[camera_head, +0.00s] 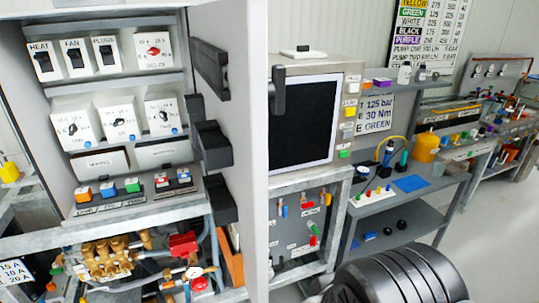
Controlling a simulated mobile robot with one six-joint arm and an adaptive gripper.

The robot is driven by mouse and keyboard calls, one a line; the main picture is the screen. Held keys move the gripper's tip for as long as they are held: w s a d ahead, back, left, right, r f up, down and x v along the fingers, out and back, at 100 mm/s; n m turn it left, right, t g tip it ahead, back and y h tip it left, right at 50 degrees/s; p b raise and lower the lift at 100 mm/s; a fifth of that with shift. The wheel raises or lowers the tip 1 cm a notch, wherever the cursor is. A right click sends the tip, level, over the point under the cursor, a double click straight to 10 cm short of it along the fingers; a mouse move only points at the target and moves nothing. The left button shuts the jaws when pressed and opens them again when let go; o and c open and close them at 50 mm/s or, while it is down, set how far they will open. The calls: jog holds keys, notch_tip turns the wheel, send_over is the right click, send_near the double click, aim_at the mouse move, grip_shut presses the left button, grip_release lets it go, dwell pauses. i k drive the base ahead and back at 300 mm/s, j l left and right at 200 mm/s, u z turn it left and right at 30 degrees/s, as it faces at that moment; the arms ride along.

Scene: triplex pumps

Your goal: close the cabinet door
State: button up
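The grey cabinet (105,15) stands open at the left in the head view. Its light grey door (240,120) is swung out toward me, with its inner face turned left toward the cabinet's contents. A black handle (278,90) shows just beyond the door's right edge. Black holders (212,145) are fixed to the inner face. Inside are labelled switch boxes (90,52), dial boxes (115,120) and a row of coloured buttons (120,187). My gripper is out of view; a dark ribbed part that looks like my arm is at the lower right.
Brass and red pipework (120,255) is below the cabinet. Right of the door are a black screen (304,122), a panel with coloured fittings (305,220) and grey shelves (400,225) with small items. Open floor (500,225) lies at the right.

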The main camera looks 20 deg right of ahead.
aim_at(228, 127)
jog(key=i+l+u, duration=0.15)
jog(key=u, duration=0.25)
jog(key=i+l+u, duration=0.1)
jog(key=l+u, duration=0.3)
jog(key=i+l+u, duration=0.1)
jog(key=l+u, duration=0.3)
jog(key=k+j+z, duration=0.15)
jog(key=k+j, duration=0.45)
jog(key=k, duration=0.15)
jog(key=i+j+z, duration=0.1)
jog(key=z, duration=0.15)
